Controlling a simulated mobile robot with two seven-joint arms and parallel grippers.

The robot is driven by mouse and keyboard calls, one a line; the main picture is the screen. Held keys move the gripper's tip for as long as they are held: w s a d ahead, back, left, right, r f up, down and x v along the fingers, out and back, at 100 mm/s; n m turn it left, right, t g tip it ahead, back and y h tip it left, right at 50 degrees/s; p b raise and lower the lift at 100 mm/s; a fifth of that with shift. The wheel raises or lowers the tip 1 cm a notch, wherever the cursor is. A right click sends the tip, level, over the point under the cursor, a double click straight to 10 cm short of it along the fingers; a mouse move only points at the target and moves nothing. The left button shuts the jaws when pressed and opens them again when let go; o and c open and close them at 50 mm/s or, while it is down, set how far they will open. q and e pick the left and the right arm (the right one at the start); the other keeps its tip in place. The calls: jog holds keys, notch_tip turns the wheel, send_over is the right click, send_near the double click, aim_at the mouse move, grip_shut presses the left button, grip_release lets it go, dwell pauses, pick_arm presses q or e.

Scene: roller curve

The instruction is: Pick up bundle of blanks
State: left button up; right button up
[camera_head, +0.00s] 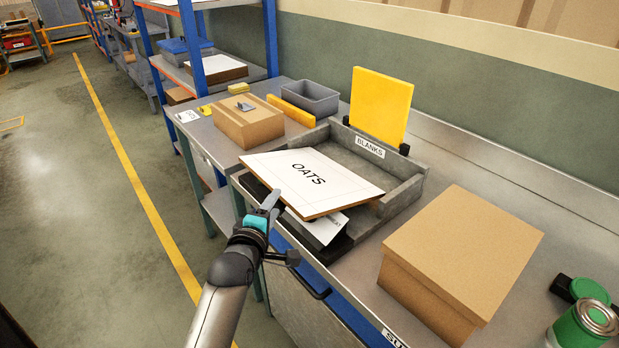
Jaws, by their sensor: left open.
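A grey tray (408,192) marked BLANKS stands on the metal bench. A flat white board with brown edges, printed OATS (345,187), lies across its front-left part, slightly tilted and sticking out past the tray's front. Under it show another white printed sheet (322,229) and dark pieces; most of these are hidden. I cannot tell which of these make up the bundle of blanks. My left gripper (270,203) is open beside the front-left side of the OATS board, with nothing seen in it. I cannot tell whether it touches the board. My right gripper is out of view.
A closed cardboard box (462,250) stands right of the tray, with a green can (585,325) beyond it. A yellow panel (381,105) stands upright behind the tray. Another cardboard box (248,124) and a grey bin (304,97) stand behind to the left. Open floor lies left.

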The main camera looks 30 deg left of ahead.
aim_at(289, 186)
pick_arm(q)
jog(key=shift+b+x, duration=0.55)
jog(key=shift+x, duration=2.9)
jog(key=w, duration=0.1)
jog(key=w+f, duration=0.1)
jog(key=shift+w+a+f+b, duration=0.2)
jog(key=shift+w+b, duration=0.15)
jog(key=shift+w, duration=0.05)
jog(key=shift+w+a+f, duration=0.1)
jog(key=shift+w+a, duration=0.05)
jog(key=shift+w, duration=0.4)
grip_shut()
